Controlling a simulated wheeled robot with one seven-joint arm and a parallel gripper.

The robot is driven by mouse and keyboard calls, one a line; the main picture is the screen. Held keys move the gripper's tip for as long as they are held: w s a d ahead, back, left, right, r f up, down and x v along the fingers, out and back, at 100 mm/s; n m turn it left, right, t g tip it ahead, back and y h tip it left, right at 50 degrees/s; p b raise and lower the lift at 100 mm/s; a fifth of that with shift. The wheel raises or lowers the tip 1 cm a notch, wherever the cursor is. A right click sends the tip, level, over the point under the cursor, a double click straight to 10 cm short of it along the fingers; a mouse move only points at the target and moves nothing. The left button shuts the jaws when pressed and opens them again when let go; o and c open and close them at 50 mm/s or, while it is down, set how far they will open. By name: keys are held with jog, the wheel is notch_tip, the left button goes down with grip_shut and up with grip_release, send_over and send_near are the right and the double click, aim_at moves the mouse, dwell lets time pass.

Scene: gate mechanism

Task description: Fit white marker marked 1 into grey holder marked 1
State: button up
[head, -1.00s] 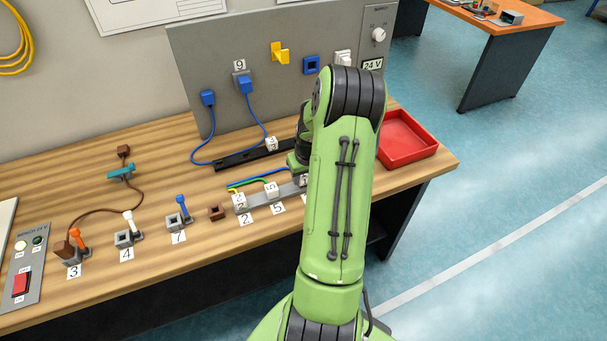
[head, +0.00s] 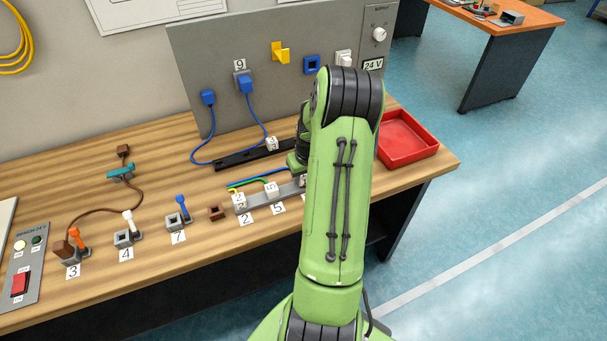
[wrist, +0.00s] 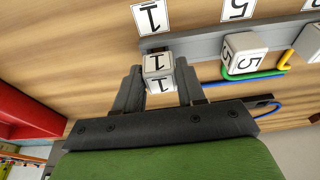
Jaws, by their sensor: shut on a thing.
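The white marker marked 1 (wrist: 158,68) is between the two fingers of my gripper (wrist: 160,88) in the wrist view, which is shut on it. The grey holder (wrist: 190,38) is a long rail just beyond the marker, with a label reading 1 (wrist: 152,17) on its far side. The marker is at the rail's end by that label, and I cannot tell whether it is seated or just above. In the head view the grey holder (head: 284,196) shows left of my arm, which hides most of my gripper and the marker.
A white marker marked 5 (wrist: 245,54) with a green wire sits along the same rail, close to my fingers. A blue wire (wrist: 215,84) passes nearby. A red tray (head: 406,140) stands to the right. A black rail (head: 240,157) lies behind.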

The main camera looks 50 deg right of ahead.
jog(key=shift+f+b, duration=0.65)
jog(key=shift+f, duration=0.05)
dwell(0.6)
jog(key=o, duration=1.2)
jog(key=shift+c, duration=0.2)
jog(key=p+v, duration=0.2)
jog(key=v, duration=1.3)
jog(key=shift+r, duration=0.3)
jog(key=shift+s, duration=0.15)
